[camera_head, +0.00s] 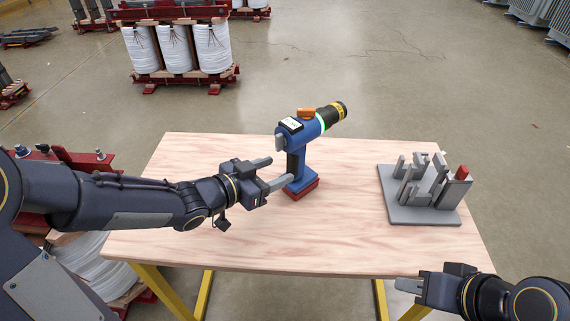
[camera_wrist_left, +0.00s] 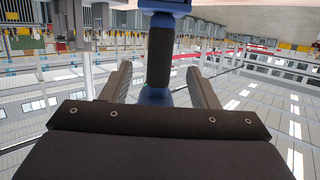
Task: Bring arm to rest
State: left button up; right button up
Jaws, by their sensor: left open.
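My left gripper (camera_head: 270,174) is over the wooden table, open, with its fingers pointing at the handle of a blue power tool. The blue power tool (camera_head: 296,150) stands upright on its red base, with a black and yellow nose pointing to the upper right. In the left wrist view the tool's dark handle (camera_wrist_left: 160,58) shows upside down between and beyond the two spread fingers (camera_wrist_left: 158,86). I cannot tell whether a finger touches the handle. My right gripper (camera_head: 410,285) is at the lower right, by the table's front edge; its jaw gap is not clear.
The wooden table (camera_head: 200,240) has yellow legs. The table's front middle is bare. A transformer with white coils (camera_head: 177,48) stands on the floor behind.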

pick_arm(q)
jog(key=shift+s+a+r, duration=0.1)
jog(key=shift+s+a, duration=0.25)
jog(key=shift+s, duration=0.05)
jog(key=s+a+r+n+y, duration=0.1)
jog(key=s+a+n+y, duration=0.2)
jog(key=a, duration=0.4)
jog(key=s+a+n+y, duration=0.1)
jog(key=a+n+y, duration=0.2)
jog(key=a+y, duration=0.3)
jog(key=s+a+f+n+g+h, duration=0.2)
jog(key=s+n+g, duration=0.3)
jog(key=s, duration=1.3)
notch_tip(320, 180, up, 14)
jog(key=s+d+p, duration=0.1)
jog(key=p, duration=1.2)
jog(key=shift+s+f+p, duration=0.2)
jog(key=shift+f+p, duration=0.05)
jog(key=shift+p, duration=0.05)
